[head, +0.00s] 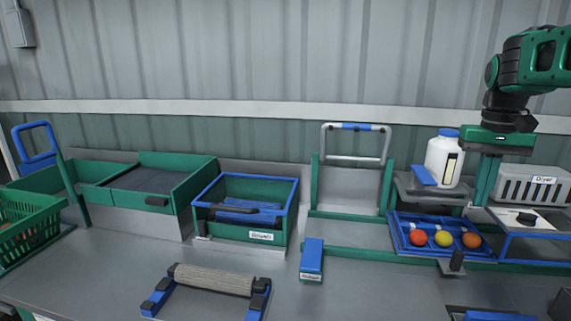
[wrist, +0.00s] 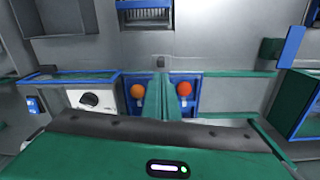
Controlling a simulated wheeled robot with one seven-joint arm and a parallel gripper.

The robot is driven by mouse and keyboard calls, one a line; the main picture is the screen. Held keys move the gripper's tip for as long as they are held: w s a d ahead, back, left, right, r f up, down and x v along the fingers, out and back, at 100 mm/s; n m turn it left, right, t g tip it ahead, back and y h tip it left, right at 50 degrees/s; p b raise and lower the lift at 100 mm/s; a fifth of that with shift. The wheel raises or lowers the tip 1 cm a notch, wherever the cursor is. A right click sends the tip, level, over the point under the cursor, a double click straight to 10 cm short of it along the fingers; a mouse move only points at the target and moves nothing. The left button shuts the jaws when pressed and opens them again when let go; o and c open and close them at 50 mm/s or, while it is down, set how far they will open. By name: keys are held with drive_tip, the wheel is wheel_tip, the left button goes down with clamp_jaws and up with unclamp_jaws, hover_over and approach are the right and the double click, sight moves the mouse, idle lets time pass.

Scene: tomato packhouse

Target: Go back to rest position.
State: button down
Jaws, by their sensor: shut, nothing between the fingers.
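My gripper (head: 482,204) is at the right of the head view, pointing down with its green fingers together and nothing between them. It hangs just behind the blue tray (head: 398,238), close to the right of a white bottle with a blue cap (head: 441,162). Whether its tips touch anything I cannot tell. In the wrist view the closed fingers (wrist: 170,102) stand in front of the tray, with an orange tomato (wrist: 137,90) on one side and a red one (wrist: 186,88) on the other. They hide the middle of the tray.
The tray holds a red (head: 418,238), a yellow (head: 443,237) and an orange tomato (head: 471,240). A grey dryer (head: 533,186) stands right of my gripper. A blue-rimmed green bin (head: 248,233) and a roller (head: 213,279) are left. The bench front is partly clear.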

drive_tip(key=s+a+f+m, duration=0.1)
drive_tip(key=s+f, duration=0.7)
drive_tip(key=s, duration=0.5)
drive_tip(key=s+a+f+m, duration=0.1)
drive_tip(key=s+f, duration=0.7)
drive_tip(key=s, duration=0.5)
drive_tip(key=shift+s+a+y, duration=0.15)
drive_tip(key=shift+a+y, duration=0.15)
drive_tip(key=shift+a, duration=0.1)
drive_tip(key=shift+w+f, duration=0.3)
drive_tip(key=shift+w, duration=0.45)
drive_tip(key=shift+s+r, duration=0.1)
idle(1.6)
